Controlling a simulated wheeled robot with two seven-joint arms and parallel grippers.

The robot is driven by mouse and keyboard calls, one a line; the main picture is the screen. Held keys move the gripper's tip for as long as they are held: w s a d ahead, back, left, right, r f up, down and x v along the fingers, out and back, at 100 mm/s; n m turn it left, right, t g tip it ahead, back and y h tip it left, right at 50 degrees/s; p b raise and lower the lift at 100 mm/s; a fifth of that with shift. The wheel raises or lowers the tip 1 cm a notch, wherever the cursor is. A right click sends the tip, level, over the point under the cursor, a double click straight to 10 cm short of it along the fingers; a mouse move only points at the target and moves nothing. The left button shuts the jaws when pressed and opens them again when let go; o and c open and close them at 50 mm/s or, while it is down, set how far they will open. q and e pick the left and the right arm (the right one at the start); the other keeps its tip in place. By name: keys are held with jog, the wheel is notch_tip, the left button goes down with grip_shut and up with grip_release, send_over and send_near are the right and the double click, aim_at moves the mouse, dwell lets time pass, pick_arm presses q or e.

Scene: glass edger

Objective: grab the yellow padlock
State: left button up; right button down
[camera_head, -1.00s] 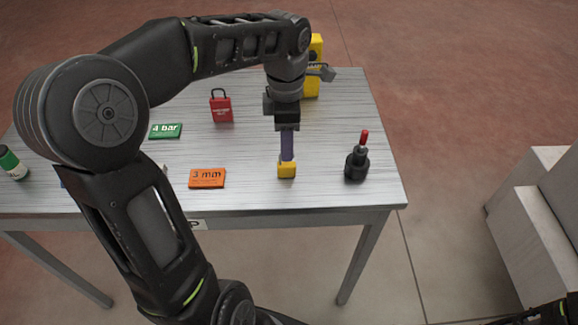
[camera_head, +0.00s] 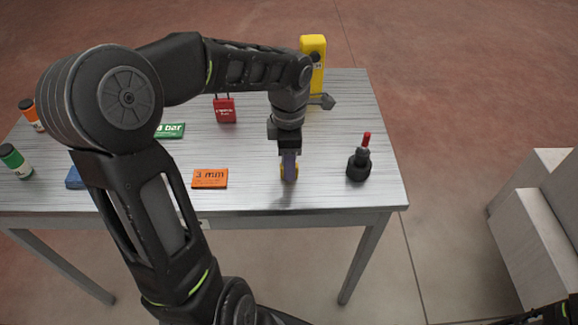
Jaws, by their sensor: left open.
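The yellow padlock (camera_head: 282,172) is near the front edge of the table, right of centre. My right gripper is not in view.
On the table (camera_head: 250,198) are an orange "3 mm" plate (camera_head: 210,179), a green plate (camera_head: 171,131), a red padlock (camera_head: 225,112), a black tool with a red tip (camera_head: 358,167) and a yellow device (camera_head: 313,62). Bottles (camera_head: 14,160) stand at the left.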

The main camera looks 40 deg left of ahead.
pick_arm(q)
jog(key=shift+f, duration=0.9)
grip_shut()
dwell(0.4)
